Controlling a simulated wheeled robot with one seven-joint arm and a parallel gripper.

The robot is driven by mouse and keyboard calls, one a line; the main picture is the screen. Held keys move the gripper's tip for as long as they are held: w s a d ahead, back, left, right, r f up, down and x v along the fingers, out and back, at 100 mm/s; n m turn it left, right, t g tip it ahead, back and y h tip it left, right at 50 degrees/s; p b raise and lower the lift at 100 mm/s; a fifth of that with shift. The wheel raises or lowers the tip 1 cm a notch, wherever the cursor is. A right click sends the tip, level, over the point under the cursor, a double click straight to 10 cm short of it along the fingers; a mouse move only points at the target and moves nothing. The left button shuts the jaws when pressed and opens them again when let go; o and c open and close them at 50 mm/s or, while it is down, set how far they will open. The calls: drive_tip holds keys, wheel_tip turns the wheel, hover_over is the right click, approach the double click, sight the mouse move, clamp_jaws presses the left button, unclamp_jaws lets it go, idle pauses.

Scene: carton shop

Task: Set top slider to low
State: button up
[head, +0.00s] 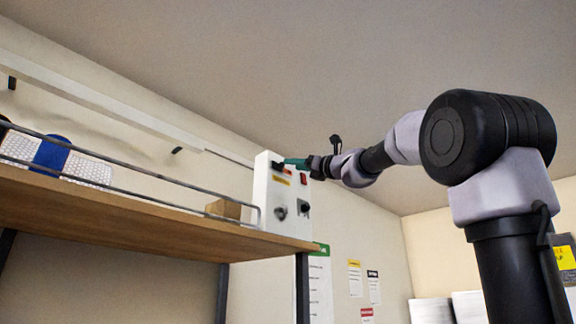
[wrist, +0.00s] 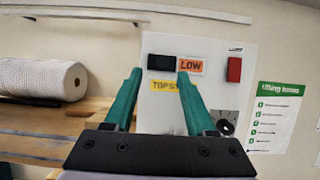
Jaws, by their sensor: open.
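The white control box (head: 268,207) stands at the right end of the shelf; its front fills the middle of the wrist view (wrist: 214,90). A black slider knob (wrist: 161,62) is near its top edge, just left of an orange label reading LOW (wrist: 191,66). A yellow label starting "TOPS" (wrist: 160,86) is below, partly hidden by my right finger. My gripper (wrist: 160,72) is open, its teal fingertips on either side of the knob, with a gap to each side. In the head view my gripper (head: 297,162) reaches the box top from the right. Contact cannot be told.
A red switch (wrist: 234,69) is right of LOW, with a dark round knob (wrist: 226,127) lower down. The wooden shelf (head: 130,217) has a metal rail, a cardboard box (head: 224,209) and a white roll (wrist: 40,78). A green-headed poster (wrist: 275,117) hangs right of the box.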

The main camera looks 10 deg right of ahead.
drive_tip(key=v, duration=0.5)
drive_tip(key=shift+s+d+f, duration=0.15)
drive_tip(key=shift+s, duration=0.05)
drive_tip(key=s+a+f+n+g+h, duration=0.25)
drive_tip(key=f+n, duration=0.35)
drive_tip(key=f, duration=0.8)
drive_tip(key=s+a+f+n+g+h, duration=0.15)
drive_tip(key=s+f+n+g, duration=0.4)
drive_tip(key=f, duration=0.75)
drive_tip(key=s+d+f+n+g+h, duration=0.1)
drive_tip(key=s+d+f+n+h, duration=0.1)
drive_tip(key=f, duration=0.5)
drive_tip(key=s+d+f+n+g+h, duration=0.1)
drive_tip(key=s+d+f+n+h, duration=0.1)
drive_tip(key=f+n, duration=0.5)
drive_tip(key=s+d+f+n+g+h, duration=0.1)
drive_tip(key=s+d+f+n+h, duration=0.2)
drive_tip(key=s+f, duration=0.3)
wheel_tip(320, 180, down, 3)
drive_tip(key=shift+d+f+n, duration=0.25)
drive_tip(key=shift+d+n, duration=0.3)
drive_tip(key=shift+n, duration=0.1)
